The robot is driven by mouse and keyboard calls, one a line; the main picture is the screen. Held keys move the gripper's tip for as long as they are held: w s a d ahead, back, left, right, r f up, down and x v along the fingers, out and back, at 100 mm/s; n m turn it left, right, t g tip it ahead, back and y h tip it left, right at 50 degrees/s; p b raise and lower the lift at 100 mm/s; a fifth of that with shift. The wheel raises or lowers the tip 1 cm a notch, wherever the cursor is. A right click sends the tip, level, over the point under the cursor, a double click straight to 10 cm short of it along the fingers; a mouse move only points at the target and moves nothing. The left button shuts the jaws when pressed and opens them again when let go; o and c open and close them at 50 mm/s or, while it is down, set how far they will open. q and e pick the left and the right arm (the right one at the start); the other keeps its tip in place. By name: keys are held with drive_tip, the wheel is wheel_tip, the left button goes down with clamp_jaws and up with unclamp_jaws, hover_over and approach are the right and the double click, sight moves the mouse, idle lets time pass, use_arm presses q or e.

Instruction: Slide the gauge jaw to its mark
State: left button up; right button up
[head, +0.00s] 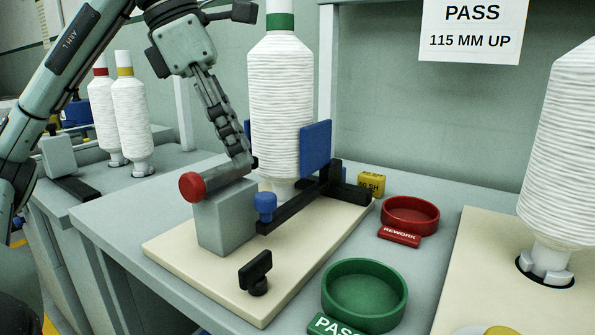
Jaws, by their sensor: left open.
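The gauge has a black rail (300,208) on a cream base board (185,252). A blue jaw plate (316,148) stands upright at the right side of a white thread bobbin (282,90). A blue edge shows at the bobbin's left, mostly hidden. A blue knob (265,204) sits at the rail's near end. A grey block (226,218) carries a grey cylinder with a red end (192,187). My left gripper (243,160) is open, pointing down just above this cylinder, left of the bobbin. Whether it touches the cylinder is unclear. I see no mark. My right gripper is out of view.
A black handle (256,270) stands on the board's front. A red REWORK dish (410,215), green PASS dish (364,295) and yellow block (371,184) lie to the right. Another bobbin (560,150) stands far right. A sign (471,28) reads "PASS 115 MM UP".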

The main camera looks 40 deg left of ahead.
sight(265, 195)
use_arm(q)
drive_tip(key=b+x, duration=0.1)
drive_tip(key=x, duration=0.5)
drive_tip(key=shift+d+f, duration=0.1)
drive_tip(key=shift+f, duration=0.15)
drive_tip(key=shift+w+d+f+b, duration=0.15)
drive_tip(key=shift+w+f+b, duration=0.15)
drive_tip(key=shift+f, duration=0.2)
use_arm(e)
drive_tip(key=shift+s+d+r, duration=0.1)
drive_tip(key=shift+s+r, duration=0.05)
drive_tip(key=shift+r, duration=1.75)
use_arm(q)
clamp_jaws()
